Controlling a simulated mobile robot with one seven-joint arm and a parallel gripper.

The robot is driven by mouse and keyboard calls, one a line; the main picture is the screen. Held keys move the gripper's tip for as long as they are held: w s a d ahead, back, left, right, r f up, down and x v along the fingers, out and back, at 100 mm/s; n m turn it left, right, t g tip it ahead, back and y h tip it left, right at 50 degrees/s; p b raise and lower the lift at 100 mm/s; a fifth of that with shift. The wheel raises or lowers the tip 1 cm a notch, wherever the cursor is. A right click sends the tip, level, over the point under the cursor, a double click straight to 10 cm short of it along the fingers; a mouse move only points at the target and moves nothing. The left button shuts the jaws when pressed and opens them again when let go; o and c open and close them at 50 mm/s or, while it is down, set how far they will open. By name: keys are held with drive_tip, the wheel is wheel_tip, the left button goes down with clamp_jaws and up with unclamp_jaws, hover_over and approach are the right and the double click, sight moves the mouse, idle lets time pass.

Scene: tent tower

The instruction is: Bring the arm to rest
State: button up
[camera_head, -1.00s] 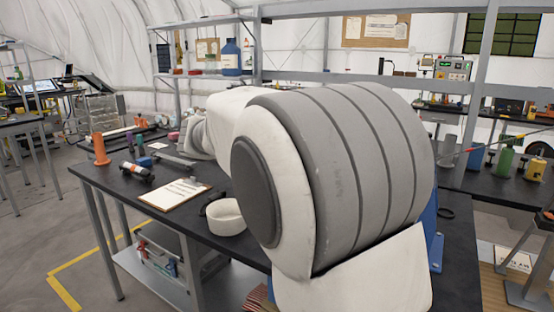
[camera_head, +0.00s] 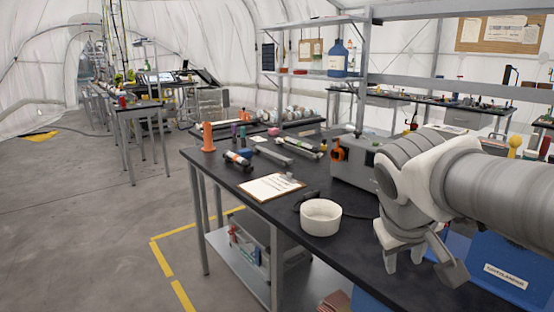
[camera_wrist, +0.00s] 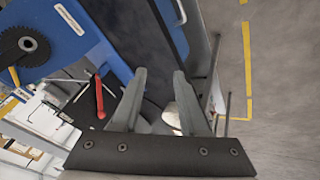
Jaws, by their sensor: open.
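My gripper (camera_head: 418,262) hangs above the right part of the black workbench (camera_head: 240,180) in the head view, with its fingers pointing down. The fingers are apart and nothing is between them. In the wrist view my gripper (camera_wrist: 158,85) shows two grey fingers spread over the bench edge. My arm reaches in from the right side of the head view. A blue box with a white label (camera_head: 507,272) stands beside the gripper at the lower right.
A grey machine (camera_head: 352,175) stands behind the bowl. A shelf (camera_head: 313,75) rises at the back. Open floor (camera_head: 90,220) lies to the left.

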drive_tip(key=s+a+f+m+t+y, duration=0.1)
drive_tip(key=s+a+f+y, duration=0.4)
drive_tip(key=s, duration=0.6)
wheel_tip(320, 180, up, 16)
drive_tip(key=a+h+p, duration=0.1)
drive_tip(key=p, duration=1.4)
drive_tip(key=shift+w+f, duration=0.15)
drive_tip(key=shift+w, duration=0.2)
